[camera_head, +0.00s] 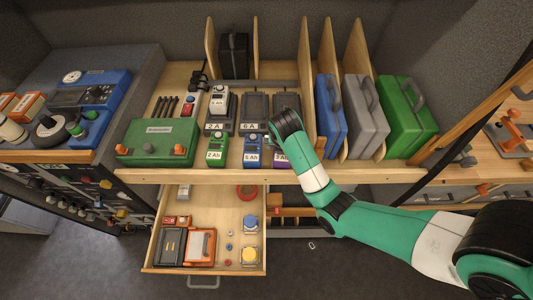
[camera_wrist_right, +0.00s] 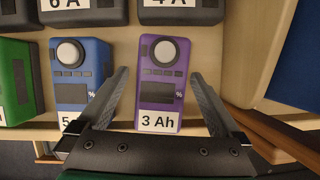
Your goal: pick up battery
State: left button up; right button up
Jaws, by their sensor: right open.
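A purple battery (camera_wrist_right: 163,85) labelled 3 Ah stands on the wooden shelf, and its left part shows in the head view (camera_head: 281,160) beside my right arm. My right gripper (camera_wrist_right: 160,73) is open and empty, with one finger on each side of the purple battery; I cannot tell whether they touch it. A blue battery (camera_wrist_right: 82,75) labelled 5 Ah stands just left of the left finger. A green battery (camera_head: 217,150) labelled 2 Ah stands farther left. My right arm hides part of the purple battery in the head view. My left gripper is not in view.
Dark chargers (camera_wrist_right: 85,10) stand behind the batteries. A green case (camera_head: 158,141) lies at the left. Blue (camera_head: 330,118), grey (camera_head: 366,115) and green (camera_head: 407,115) cases stand between dividers at the right. An open drawer (camera_head: 158,262) with tools sits below the shelf.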

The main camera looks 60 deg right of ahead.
jog(key=shift+d+f, duration=0.1)
jog(key=shift+d, duration=0.05)
jog(key=shift+c, duration=0.2)
grip_shut()
